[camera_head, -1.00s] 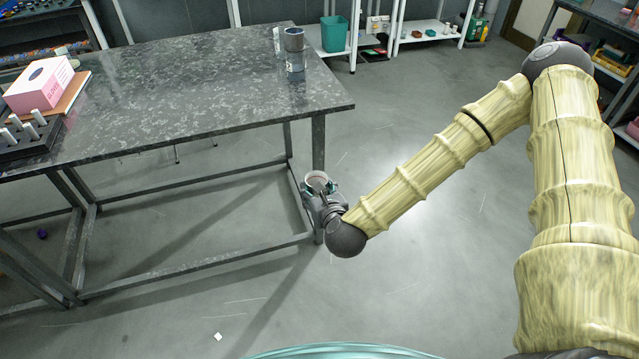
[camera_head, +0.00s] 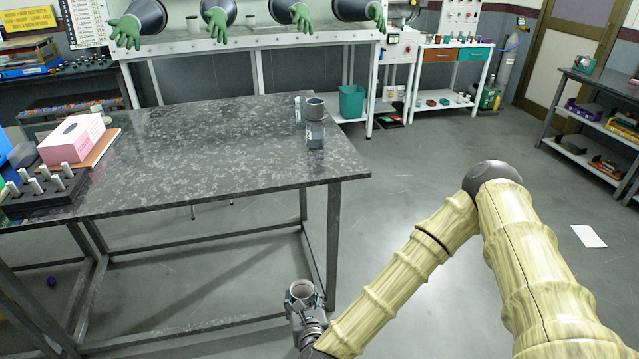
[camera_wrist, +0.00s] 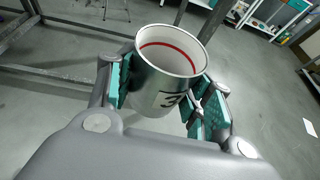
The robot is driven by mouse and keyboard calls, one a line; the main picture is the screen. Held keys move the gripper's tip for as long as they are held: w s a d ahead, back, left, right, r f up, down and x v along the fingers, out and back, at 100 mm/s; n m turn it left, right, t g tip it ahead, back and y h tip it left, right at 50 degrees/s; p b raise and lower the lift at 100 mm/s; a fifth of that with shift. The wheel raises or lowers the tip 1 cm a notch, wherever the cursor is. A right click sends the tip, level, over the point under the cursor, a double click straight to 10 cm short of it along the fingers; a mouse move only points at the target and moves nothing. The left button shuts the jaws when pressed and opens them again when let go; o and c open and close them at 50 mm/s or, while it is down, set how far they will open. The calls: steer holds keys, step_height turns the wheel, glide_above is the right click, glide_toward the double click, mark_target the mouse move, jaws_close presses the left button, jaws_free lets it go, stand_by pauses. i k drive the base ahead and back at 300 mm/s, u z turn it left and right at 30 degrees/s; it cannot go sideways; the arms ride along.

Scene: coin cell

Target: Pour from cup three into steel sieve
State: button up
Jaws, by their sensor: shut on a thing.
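Cup three (camera_head: 301,290) is a pale metallic cup with a white rim. In the wrist view, cup three (camera_wrist: 168,68) shows a red ring inside and a black "3" on its side; its contents are not clear. My gripper (camera_head: 304,300) is shut around the cup's sides, with teal pads in the wrist view, and holds it roughly upright, below table height in front of the table.
The dark speckled table (camera_head: 210,150) is mostly bare in its middle. A pink box (camera_head: 70,138) and a black rack (camera_head: 40,190) with several pale tubes stand at its left. A small clear object (camera_head: 297,109) is beside the cylinder. The floor right of the table is open.

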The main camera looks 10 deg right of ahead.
mark_target(314, 106)
steer(key=z, duration=1.9)
steer(key=i, duration=2)
steer(key=u, duration=2.95)
